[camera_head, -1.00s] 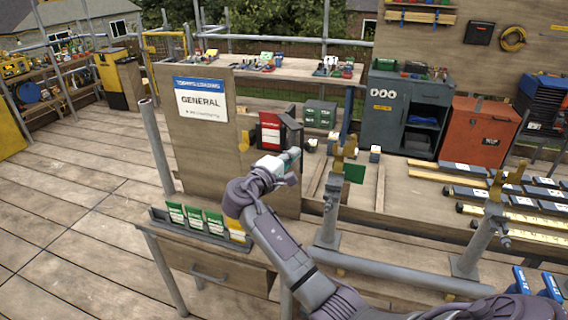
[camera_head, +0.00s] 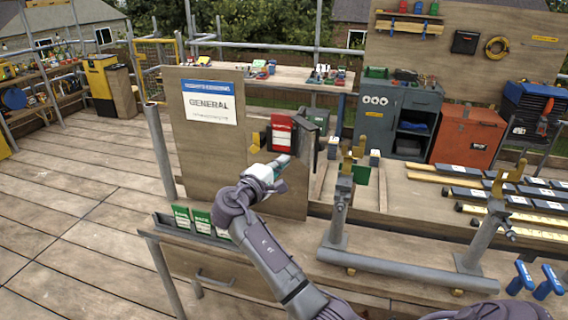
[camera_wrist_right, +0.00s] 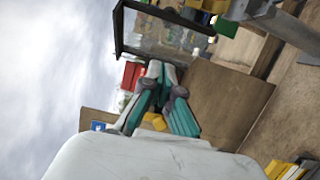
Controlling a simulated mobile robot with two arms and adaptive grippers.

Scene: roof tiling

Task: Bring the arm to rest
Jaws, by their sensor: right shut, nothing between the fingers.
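My right gripper (camera_head: 278,168) is shut and empty. It is raised in front of the wooden sign board (camera_head: 190,140), just below a red card box (camera_head: 281,133) on the board's right side. In the right wrist view my teal-and-grey fingers (camera_wrist_right: 160,75) are close together, pointing towards a dark-framed clear panel (camera_wrist_right: 165,40), with nothing between them. Whether the fingers touch the box or board cannot be told. My left gripper is not in view.
A rack of green cards (camera_head: 200,222) sits on the drawer bench below my arm. A metal stand with yellow brackets (camera_head: 340,200) rises to the right. Grey and orange cabinets (camera_head: 466,138) stand behind. The plank floor at left (camera_head: 70,200) is clear.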

